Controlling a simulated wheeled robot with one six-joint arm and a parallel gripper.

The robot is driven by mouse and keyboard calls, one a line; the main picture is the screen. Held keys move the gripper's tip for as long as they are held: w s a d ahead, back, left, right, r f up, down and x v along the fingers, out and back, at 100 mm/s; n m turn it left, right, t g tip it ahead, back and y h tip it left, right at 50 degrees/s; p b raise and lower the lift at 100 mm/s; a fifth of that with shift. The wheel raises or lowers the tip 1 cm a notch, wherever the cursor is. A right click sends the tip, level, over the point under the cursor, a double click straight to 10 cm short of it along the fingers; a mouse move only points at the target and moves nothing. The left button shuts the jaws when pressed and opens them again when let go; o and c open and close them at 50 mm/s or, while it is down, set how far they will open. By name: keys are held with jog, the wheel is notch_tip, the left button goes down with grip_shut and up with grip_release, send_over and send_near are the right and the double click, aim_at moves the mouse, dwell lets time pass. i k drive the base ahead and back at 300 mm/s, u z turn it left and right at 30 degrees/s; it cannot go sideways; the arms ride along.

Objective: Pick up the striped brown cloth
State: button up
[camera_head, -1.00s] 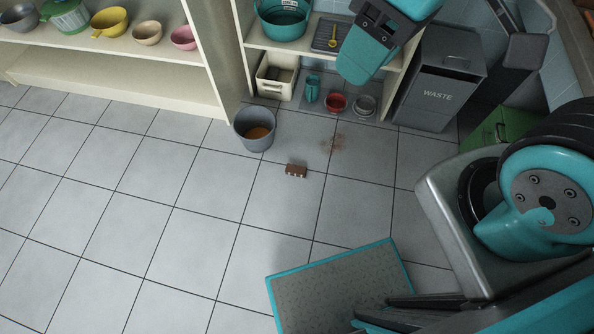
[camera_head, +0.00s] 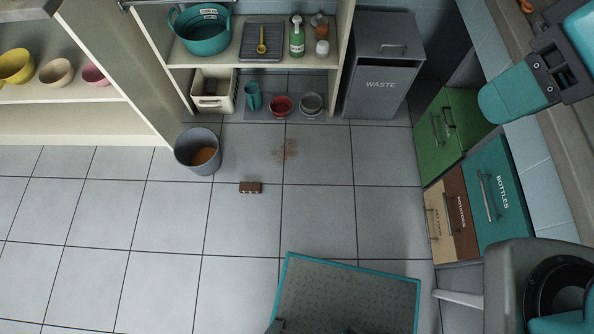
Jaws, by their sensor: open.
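A small brown piece with pale marks along its near edge (camera_head: 250,188) lies on the grey tiled floor, near the middle left of the view. It looks like the striped brown cloth folded into a small block, but it is too small to be sure. No fingertips of my gripper show. A teal and black part of my arm reaches in at the upper right, well away from the brown piece and not touching it.
A grey bucket with brown contents (camera_head: 197,151) stands behind and left of the brown piece. A brownish stain (camera_head: 288,150) marks the floor behind it. A low shelf (camera_head: 177,100), a waste bin (camera_head: 381,85) and green drawers (camera_head: 447,130) border the floor. Open floor surrounds the piece.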

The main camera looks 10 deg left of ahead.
aim_at(247, 187)
jog(key=z, duration=0.65)
jog(key=k, duration=1.7)
jog(key=u, duration=1.55)
jog(key=i, duration=1.65)
